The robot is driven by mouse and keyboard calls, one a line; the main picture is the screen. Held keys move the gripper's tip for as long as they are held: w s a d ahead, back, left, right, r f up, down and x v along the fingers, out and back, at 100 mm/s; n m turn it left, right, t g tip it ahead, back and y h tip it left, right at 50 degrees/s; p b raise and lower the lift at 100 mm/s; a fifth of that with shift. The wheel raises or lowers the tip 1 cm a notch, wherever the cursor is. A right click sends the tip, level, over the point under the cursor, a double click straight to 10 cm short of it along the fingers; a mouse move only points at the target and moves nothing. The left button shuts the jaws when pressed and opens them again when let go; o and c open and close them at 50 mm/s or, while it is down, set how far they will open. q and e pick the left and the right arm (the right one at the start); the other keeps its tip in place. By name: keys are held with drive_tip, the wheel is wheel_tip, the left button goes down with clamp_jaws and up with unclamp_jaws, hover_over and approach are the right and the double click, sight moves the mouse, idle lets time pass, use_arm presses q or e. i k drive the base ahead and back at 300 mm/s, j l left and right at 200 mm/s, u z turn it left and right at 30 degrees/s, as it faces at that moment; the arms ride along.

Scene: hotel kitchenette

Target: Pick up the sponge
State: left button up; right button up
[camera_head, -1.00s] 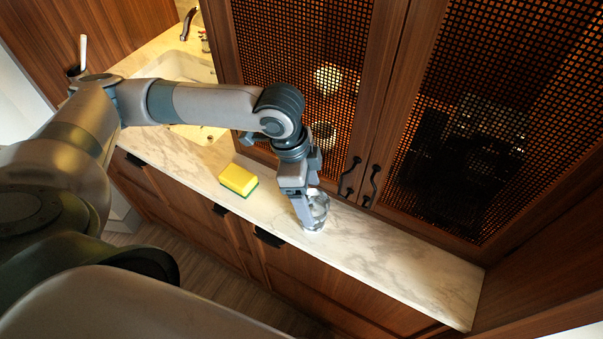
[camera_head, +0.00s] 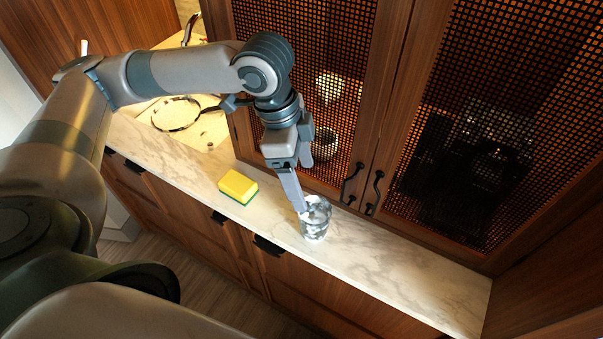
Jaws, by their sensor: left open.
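The sponge (camera_head: 238,186) is a yellow block with a green underside. It lies flat on the marble counter, left of my left gripper. My left gripper (camera_head: 297,205) points down, open, just left of and above a clear glass (camera_head: 315,219). Its fingers overlap the glass rim in the picture; I cannot tell whether they touch it. The sponge is apart from the gripper and fully visible. My right gripper is not in view.
The marble counter (camera_head: 400,284) is bare right of the glass. Mesh-front cabinet doors (camera_head: 330,60) with black handles (camera_head: 374,192) rise behind. A sink with a round black-rimmed pan or strainer (camera_head: 176,113) is at the upper left.

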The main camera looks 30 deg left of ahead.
sight(239, 187)
drive_tip(key=u, duration=1.4)
